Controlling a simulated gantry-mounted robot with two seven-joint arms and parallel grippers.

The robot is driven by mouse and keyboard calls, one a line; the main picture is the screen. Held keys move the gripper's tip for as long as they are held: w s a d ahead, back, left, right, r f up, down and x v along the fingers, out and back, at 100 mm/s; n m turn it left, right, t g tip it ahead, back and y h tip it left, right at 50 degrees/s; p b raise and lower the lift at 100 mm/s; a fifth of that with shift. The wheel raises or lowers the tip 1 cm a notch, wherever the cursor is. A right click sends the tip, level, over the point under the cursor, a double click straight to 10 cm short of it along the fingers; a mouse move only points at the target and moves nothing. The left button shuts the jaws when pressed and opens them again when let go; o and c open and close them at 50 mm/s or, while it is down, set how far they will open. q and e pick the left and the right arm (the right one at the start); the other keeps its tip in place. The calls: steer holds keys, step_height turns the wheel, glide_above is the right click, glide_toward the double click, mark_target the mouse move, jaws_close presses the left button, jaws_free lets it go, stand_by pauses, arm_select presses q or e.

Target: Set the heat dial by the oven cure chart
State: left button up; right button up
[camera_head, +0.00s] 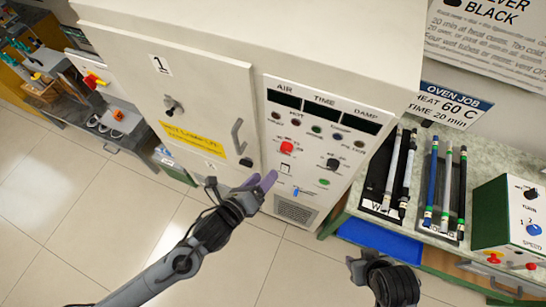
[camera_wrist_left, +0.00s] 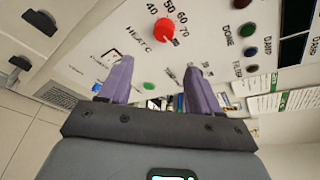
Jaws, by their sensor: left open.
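The red heat dial (camera_head: 287,147) is on the oven's control panel (camera_head: 325,135). In the left wrist view the dial (camera_wrist_left: 165,31) has marks from 40 to 80 around it and the label HEAT C beside it. A pale mark on its lower right side seems to face the 80 end. My left gripper (camera_head: 262,181) is open and empty in front of the panel, below the dial; its purple fingers (camera_wrist_left: 158,67) are apart from the dial. A card (camera_head: 447,106) reads OVEN JOB, HEAT 60 C, TIME 20 min. A partly cropped chart (camera_head: 485,35) hangs above it.
The oven door (camera_head: 190,95) marked 1 has a handle (camera_head: 238,136). A black knob (camera_head: 333,163) sits right of the dial. Trays of rods (camera_head: 395,170) and a green-sided control box (camera_head: 512,222) stand on the right bench. My right arm's end (camera_head: 385,278) is low in view.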

mark_target(284, 151)
arm_select(q)
steer(key=x, duration=0.3)
steer(key=p+x, duration=0.1)
steer(key=x, duration=0.3)
steer(key=r+x, duration=0.1)
steer(key=x, duration=0.3)
steer(key=shift+w+a+p, duration=0.1)
steer(key=shift+w+p, duration=0.2)
steer(key=shift+w, duration=0.1)
steer(key=c, duration=1)
steer(key=shift+f, duration=0.1)
